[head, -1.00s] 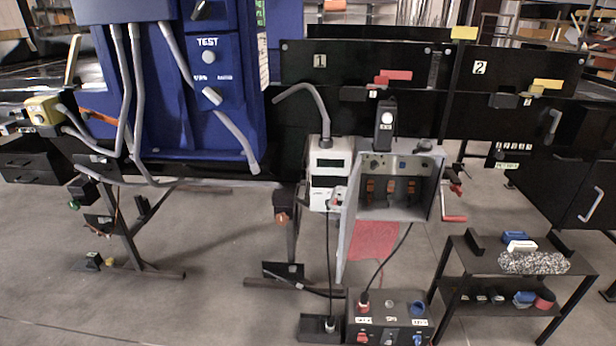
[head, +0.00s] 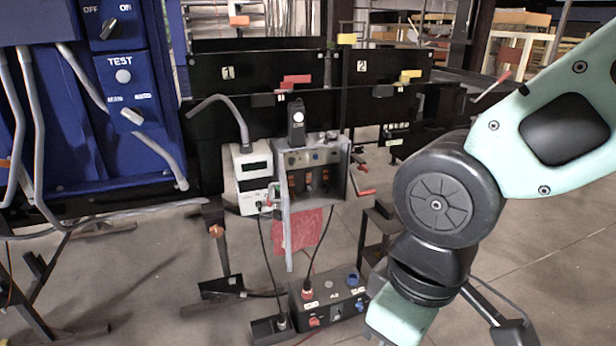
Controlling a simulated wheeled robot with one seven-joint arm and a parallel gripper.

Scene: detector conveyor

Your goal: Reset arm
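My arm (head: 440,200), teal and black, fills the right side of the head view. It bends down at a round black joint, and a teal link runs off the bottom edge. A dark, slender part (head: 500,312) shows low at the right, and I cannot tell whether it belongs to my gripper. My gripper's fingertips cannot be made out. No object is seen in its hold.
A blue TEST cabinet (head: 120,75) stands at left. A white meter box (head: 249,175) and an open grey electrical box (head: 310,170) are at centre. A black socket box (head: 328,300) sits on the floor below. My arm partly hides a black stand (head: 375,235).

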